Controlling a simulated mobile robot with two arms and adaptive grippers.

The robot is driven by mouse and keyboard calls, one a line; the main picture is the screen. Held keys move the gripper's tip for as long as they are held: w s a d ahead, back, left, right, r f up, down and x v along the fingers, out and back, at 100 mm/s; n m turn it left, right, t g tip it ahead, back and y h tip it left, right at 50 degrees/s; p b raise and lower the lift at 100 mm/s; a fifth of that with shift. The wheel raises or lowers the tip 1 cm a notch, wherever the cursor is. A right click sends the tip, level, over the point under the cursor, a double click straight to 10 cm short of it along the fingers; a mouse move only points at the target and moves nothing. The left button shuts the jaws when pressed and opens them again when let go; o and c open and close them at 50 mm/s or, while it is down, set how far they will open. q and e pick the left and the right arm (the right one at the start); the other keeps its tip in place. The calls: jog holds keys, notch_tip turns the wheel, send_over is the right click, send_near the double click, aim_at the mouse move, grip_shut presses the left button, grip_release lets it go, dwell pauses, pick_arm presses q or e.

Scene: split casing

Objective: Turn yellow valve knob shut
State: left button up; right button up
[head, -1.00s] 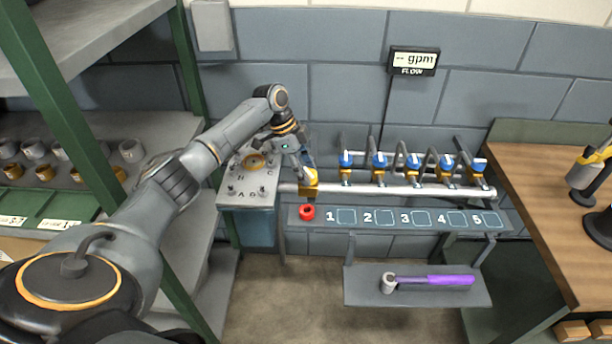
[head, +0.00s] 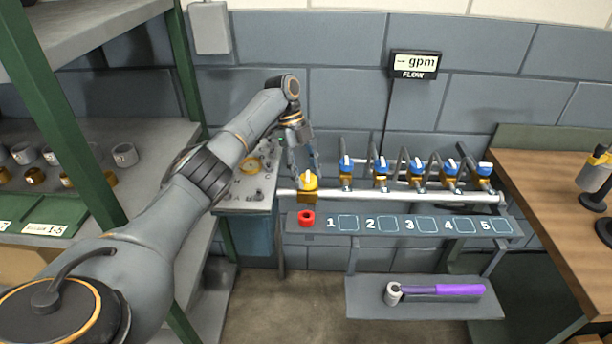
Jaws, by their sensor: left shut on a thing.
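The yellow valve knob (head: 308,181) sits at the left end of the silver pipe manifold, on a brass-coloured valve body. My left gripper (head: 305,167) reaches down to it from above and behind. Its fingers are shut on the knob, and partly cover it. A light mark shows on the knob top, but the exact angle of the knob is too small to tell. The flow display (head: 414,64) on the wall reads "gpm"; its number is not legible. My right gripper is not in view.
Several blue-capped valves (head: 381,166) stand along the pipe to the right. A purple-handled tool (head: 445,290) lies on the lower shelf. A grey panel box (head: 262,200) stands close left of the knob.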

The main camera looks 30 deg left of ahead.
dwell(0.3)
pick_arm(q)
jog(key=o, duration=1.2)
jog(key=shift+c, duration=0.2)
jog(key=shift+a+r, duration=0.1)
jog(key=shift+r, duration=0.1)
jog(key=v, duration=1.1)
jog(key=shift+r, duration=0.2)
jog(key=shift+w+a, duration=0.1)
jog(key=shift+a, duration=0.1)
jog(key=shift+r, duration=0.1)
